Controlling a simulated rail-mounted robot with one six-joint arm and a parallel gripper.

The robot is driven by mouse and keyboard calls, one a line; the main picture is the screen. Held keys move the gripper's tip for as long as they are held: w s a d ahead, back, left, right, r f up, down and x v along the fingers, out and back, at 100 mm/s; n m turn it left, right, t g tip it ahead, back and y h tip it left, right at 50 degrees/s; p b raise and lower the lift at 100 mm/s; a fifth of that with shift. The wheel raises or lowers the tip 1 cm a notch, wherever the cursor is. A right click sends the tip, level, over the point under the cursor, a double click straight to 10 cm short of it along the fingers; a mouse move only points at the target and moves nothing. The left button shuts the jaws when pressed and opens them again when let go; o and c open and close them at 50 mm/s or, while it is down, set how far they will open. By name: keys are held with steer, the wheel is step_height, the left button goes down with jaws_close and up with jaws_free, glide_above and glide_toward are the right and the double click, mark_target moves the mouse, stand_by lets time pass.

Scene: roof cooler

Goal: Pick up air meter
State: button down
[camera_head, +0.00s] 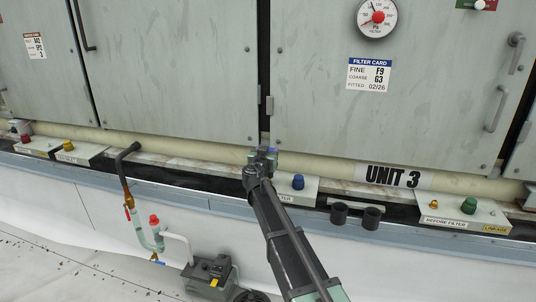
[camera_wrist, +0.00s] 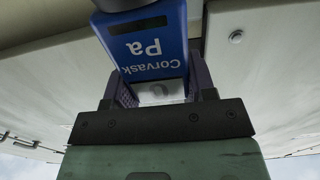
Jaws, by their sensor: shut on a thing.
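The air meter (camera_wrist: 157,60) is a blue block with white lettering "Corvask Pa", upside down in the wrist view. It sits between the two dark fingers of my gripper (camera_wrist: 163,88), which is shut on it. In the head view my gripper (camera_head: 262,156) is in front of the cabinet's lower edge, above the ledge, mostly hidden behind my own wrist. Only a small blue bit of the meter shows there beside the fingers. I cannot tell from these views whether the meter touches the ledge or the wall.
Grey cabinet doors (camera_head: 400,110) with handles and a round gauge (camera_head: 376,18) stand behind. A pump (camera_head: 209,276) and pipes are at lower left.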

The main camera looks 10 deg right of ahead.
step_height(320, 180, up, 17)
steer(key=p, duration=1.5)
